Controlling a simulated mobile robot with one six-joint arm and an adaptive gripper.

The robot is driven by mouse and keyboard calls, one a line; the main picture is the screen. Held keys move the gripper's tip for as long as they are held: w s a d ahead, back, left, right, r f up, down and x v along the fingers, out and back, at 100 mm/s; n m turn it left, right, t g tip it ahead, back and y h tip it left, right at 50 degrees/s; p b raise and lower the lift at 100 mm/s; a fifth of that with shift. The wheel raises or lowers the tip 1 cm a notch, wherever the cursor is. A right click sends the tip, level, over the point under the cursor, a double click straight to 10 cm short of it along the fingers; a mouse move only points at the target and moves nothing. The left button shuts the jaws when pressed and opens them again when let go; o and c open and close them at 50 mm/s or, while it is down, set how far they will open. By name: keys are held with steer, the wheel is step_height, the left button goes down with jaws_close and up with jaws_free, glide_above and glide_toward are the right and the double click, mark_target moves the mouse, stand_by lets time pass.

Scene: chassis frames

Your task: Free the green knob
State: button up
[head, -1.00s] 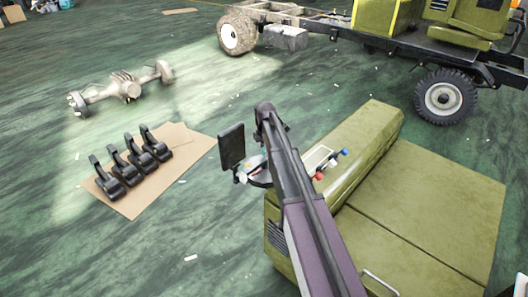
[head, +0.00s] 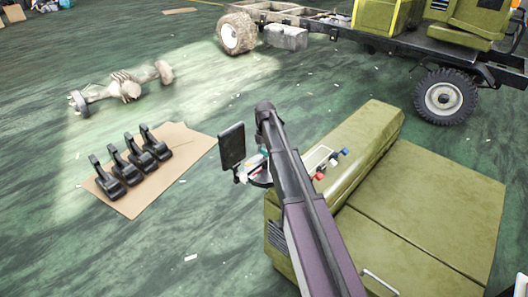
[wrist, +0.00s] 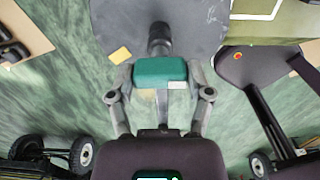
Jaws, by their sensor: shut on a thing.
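The green knob (wrist: 160,71) is a rounded green block in the middle of the wrist view, with a black stem behind it that meets a grey round surface (wrist: 185,25). My gripper (wrist: 160,82) has a finger on each side of the block and is shut on it. In the head view a small teal patch (head: 264,150) shows just left of my arm, which hides most of this spot. Blue (head: 343,152) and red (head: 319,176) knobs stand to the right of my arm on a pale plate.
An olive green cabinet (head: 430,190) fills the right foreground. Several black pedal-like parts (head: 130,160) lie on cardboard (head: 190,150) at left, with an axle (head: 125,88) beyond. A truck chassis (head: 400,42) stands at the back right. The floor at left is mostly clear.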

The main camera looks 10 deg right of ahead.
steer(key=shift+s, duration=0.2)
steer(key=o, duration=1.1)
steer(key=shift+o, duration=0.2)
steer(key=shift+w, duration=0.1)
steer(key=shift+r, duration=0.1)
